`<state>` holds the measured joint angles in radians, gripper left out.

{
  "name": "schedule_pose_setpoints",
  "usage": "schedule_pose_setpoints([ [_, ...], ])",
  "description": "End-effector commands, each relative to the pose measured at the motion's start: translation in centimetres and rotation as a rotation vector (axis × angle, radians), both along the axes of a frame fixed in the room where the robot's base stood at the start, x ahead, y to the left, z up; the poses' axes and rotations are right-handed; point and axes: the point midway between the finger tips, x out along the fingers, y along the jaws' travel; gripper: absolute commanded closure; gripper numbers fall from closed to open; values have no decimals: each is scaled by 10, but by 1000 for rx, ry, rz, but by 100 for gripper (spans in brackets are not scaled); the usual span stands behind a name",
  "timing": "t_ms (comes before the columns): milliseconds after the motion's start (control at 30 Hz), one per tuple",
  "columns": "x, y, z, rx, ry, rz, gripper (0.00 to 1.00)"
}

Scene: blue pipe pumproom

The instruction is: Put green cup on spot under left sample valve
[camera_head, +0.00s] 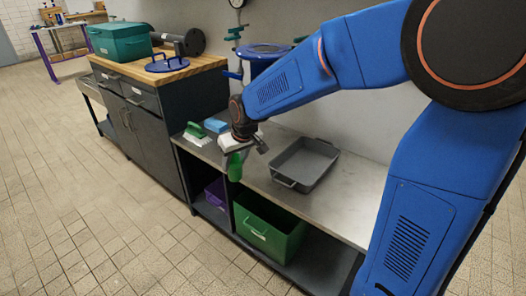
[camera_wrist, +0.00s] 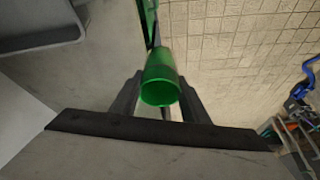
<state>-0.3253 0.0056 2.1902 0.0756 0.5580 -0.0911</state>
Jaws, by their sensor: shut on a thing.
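The green cup (camera_head: 235,166) is held by my gripper (camera_head: 247,148) at the front edge of the steel bench, above the floor-side edge. In the wrist view the cup (camera_wrist: 160,78) sits between the two dark fingers of my gripper (camera_wrist: 160,92), which are shut on it; its open rim faces the camera. Small green valve handles (camera_head: 235,33) show on the wall behind, left of a blue round-topped vessel (camera_head: 262,50). My arm covers part of the wall and bench. I cannot make out the left sample valve's spot.
A grey tray (camera_head: 305,176) stands on the steel bench (camera_head: 345,212), right of my gripper. A green brush (camera_head: 197,133) and a blue block (camera_head: 215,125) lie to the left. A green bin (camera_head: 270,232) and purple bin (camera_head: 215,192) are below. The tiled floor in front is clear.

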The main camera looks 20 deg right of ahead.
Motion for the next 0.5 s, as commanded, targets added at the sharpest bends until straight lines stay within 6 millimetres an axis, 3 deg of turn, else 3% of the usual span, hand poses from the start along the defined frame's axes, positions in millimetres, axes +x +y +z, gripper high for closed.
schedule_pose_setpoints([
  [500, 63, -85, 0, 1, 0, -5, 80],
])
